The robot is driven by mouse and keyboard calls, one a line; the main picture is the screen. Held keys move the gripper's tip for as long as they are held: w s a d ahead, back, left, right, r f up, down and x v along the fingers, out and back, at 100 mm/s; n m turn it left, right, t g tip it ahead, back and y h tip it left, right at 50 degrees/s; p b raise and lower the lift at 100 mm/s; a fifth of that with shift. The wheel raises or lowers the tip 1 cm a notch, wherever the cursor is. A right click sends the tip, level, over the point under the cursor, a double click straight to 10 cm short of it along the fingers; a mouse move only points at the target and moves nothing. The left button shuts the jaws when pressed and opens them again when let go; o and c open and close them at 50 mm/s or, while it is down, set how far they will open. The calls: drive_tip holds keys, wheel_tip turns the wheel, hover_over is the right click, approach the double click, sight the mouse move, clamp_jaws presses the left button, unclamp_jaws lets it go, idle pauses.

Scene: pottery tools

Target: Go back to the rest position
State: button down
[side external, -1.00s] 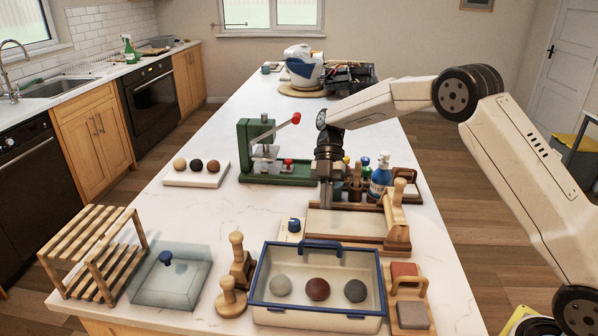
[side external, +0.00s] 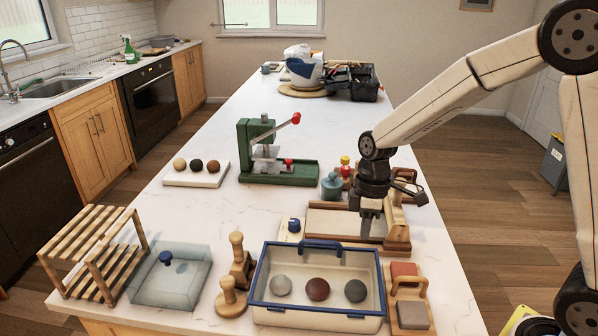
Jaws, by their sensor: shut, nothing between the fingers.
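My gripper (side external: 371,226) is shut and empty. It points down over the right part of the wooden framed board (side external: 330,221) on the counter. I cannot tell whether its fingertips touch the board.
A blue-rimmed bin (side external: 262,308) with several clay balls stands in front. A green press (side external: 280,172), a white slab with balls (side external: 176,181), a wooden rack (side external: 92,232), a glass lid (side external: 168,285) and wooden stamps (side external: 237,262) stand on the counter (side external: 210,222). The far middle is clear.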

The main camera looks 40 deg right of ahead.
drive_tip(key=s+f+m+t+h, duration=0.1)
drive_tip(key=s+m+t, duration=0.2)
drive_tip(key=s+m, duration=0.5)
drive_tip(key=shift+s+d+f+m+t+h, duration=0.2)
drive_tip(key=shift+s+d+m+t+h, duration=0.1)
drive_tip(key=shift+s, duration=0.25)
idle(0.6)
